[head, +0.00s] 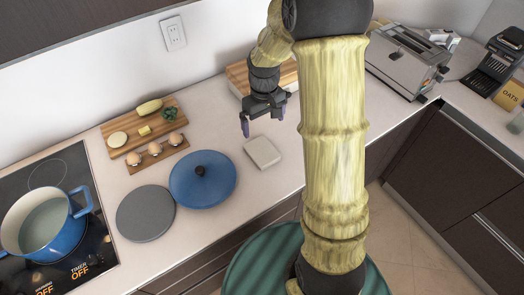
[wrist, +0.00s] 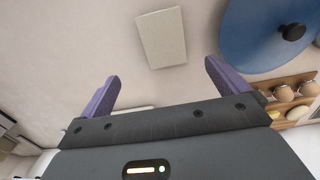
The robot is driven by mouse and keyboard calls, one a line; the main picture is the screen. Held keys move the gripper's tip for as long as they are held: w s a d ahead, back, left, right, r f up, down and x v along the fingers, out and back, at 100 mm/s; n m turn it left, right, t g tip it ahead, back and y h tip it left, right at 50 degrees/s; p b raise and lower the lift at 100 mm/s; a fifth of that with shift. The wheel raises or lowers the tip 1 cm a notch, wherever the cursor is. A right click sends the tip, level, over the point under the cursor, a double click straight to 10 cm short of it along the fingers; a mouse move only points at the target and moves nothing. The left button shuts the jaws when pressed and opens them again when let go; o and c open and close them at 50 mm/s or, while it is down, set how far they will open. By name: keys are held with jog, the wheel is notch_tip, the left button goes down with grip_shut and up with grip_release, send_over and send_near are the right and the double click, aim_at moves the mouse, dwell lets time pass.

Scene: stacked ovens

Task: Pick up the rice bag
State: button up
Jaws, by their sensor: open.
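A small pale beige rectangular block (head: 263,152), which looks like the rice bag, lies flat on the white counter. In the wrist view the pale block (wrist: 162,37) lies ahead of the fingers, roughly centred between them. My gripper (head: 264,118) is over the counter just behind the block in the head view. Its two purple fingers are spread apart with nothing between them, and they also show in the wrist view (wrist: 161,75). The gripper is not touching the block.
A blue lid (head: 203,180) lies left of the block, beside a grey round board (head: 146,213). A wooden board (head: 132,120) with vegetables and an egg holder (head: 157,152) are further left. A blue pot (head: 40,225) stands on the cooktop. A toaster (head: 402,60) is at right.

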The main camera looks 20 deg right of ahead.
jog(key=p, duration=0.1)
send_over(262, 150)
jog(key=f, duration=0.7)
jog(key=shift+w+d, duration=0.15)
jog(key=shift+d, duration=0.15)
jog(key=shift+f, duration=0.1)
jog(key=shift+s+a+f+p, duration=0.15)
jog(key=shift+f+p, duration=0.35)
jog(key=shift+f, duration=0.8)
jog(key=shift+s+a+f+p, duration=0.15)
jog(key=shift+f+p, duration=0.3)
jog(key=shift+f, duration=0.8)
jog(key=shift+w, duration=0.1)
jog(key=shift+c, duration=0.2)
jog(key=c, duration=1)
